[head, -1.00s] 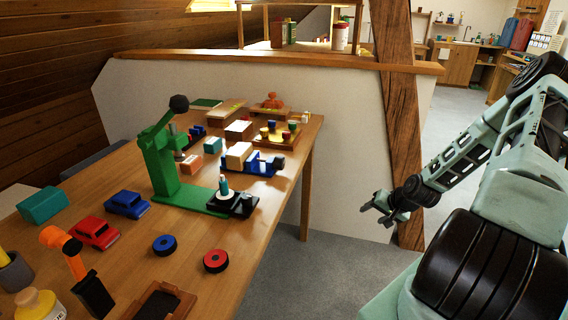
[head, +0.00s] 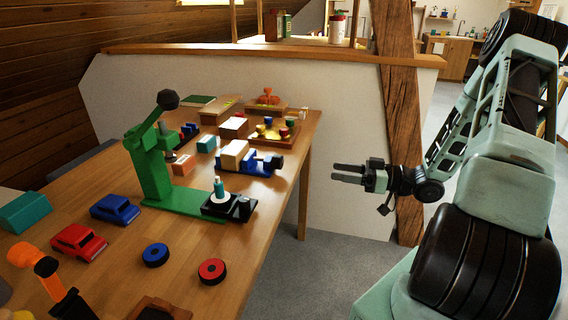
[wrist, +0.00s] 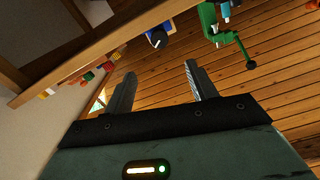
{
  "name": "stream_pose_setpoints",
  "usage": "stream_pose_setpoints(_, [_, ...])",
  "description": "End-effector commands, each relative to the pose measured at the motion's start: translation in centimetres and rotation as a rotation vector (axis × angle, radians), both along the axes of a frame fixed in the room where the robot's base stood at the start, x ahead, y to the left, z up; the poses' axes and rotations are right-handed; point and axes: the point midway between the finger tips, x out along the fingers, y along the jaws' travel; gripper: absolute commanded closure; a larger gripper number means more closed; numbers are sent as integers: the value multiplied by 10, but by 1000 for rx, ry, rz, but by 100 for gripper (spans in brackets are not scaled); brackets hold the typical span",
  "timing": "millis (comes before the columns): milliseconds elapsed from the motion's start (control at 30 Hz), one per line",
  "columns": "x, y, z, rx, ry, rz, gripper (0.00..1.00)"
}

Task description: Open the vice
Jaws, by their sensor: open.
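The vice (head: 258,164) is blue and stands near the right edge of the workbench in the head view. A pale wooden block (head: 234,154) sits at its left part; I cannot tell how tightly it is held. A dark round end shows on the vice's right side. In the wrist view the blue vice (wrist: 160,40) shows near the top, beyond my fingers. My gripper (head: 338,173) is open and empty, right of the bench edge and apart from the vice, with its fingers pointing left. Both fingers also show in the wrist view (wrist: 160,72).
A green press (head: 150,170) stands left of the vice, with a black plate (head: 229,206) at its foot. A tray of coloured pegs (head: 272,133) lies behind the vice. A timber post (head: 402,110) and a low white wall (head: 345,130) stand behind my gripper.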

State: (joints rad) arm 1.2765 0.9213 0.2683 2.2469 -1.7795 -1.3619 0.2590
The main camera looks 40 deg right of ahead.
Motion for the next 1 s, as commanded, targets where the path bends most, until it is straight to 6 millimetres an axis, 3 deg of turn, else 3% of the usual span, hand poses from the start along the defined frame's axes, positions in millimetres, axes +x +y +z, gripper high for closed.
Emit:
stream_pose_setpoints(600, [98,77,-1,-1,1,0,43])
stream_pose_setpoints(800, [118,93,-1,-1,1,-1,43])
stream_pose_setpoints(1000, [125,97,0,-1,1,-3,43])
